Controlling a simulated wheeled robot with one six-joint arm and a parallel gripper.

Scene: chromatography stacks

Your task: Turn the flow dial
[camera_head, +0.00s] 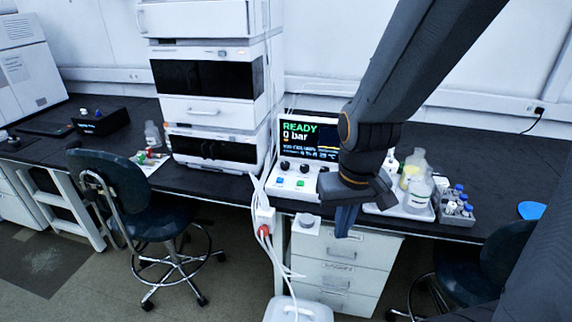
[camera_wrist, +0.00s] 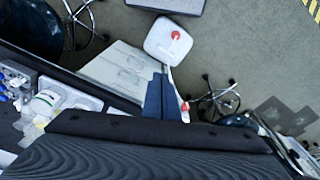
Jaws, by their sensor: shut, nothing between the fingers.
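The control unit (camera_head: 292,186) stands on the bench, its screen (camera_head: 308,138) reading "READY" and "0 bar". Dark round knobs show below the screen, one on the left (camera_head: 285,166) and one beside it (camera_head: 304,168). A pale round knob (camera_head: 306,220) sits on a white block at the bench's front edge. I cannot tell which is the flow dial. My gripper (camera_head: 345,222) points down in front of the bench edge, right of the pale knob and apart from it. Its blue fingers are together and empty in the wrist view (camera_wrist: 160,97). My arm hides the control unit's right side.
A tall instrument stack (camera_head: 208,78) stands left of the control unit. A white tray with bottles (camera_head: 412,212) and a grey vial rack (camera_head: 455,218) lie right of my gripper. White tubes with a red fitting (camera_head: 264,231) hang toward a white container (camera_head: 298,310) on the floor.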

